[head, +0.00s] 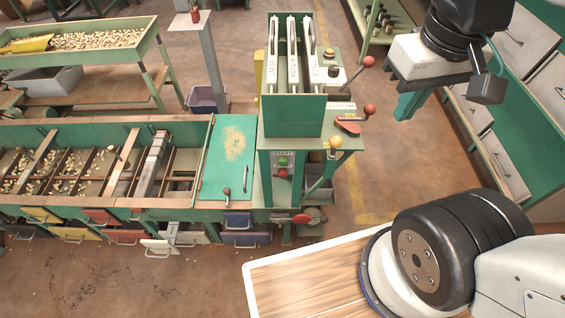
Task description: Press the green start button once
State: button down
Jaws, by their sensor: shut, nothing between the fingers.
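The green start button (283,161) sits on a small panel under a label reading START, on the front of the green machine in the middle of the head view. A red button (283,173) is just below it. My gripper (404,108) is at the upper right, with green fingers shut and empty. It is well to the right of the button and apart from the machine. Nothing hides the green button.
Red-knobbed levers (369,62) and a yellow-knobbed lever (336,142) stick out right of the panel. A long green sorting table (120,202) with nuts runs left. Cabinets (540,95) stand at right. Open floor (375,165) lies between the machine and cabinets.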

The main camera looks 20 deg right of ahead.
aim_at(282, 161)
jog(key=z, duration=0.55)
jog(key=k, duration=1.05)
jog(key=z, duration=0.4)
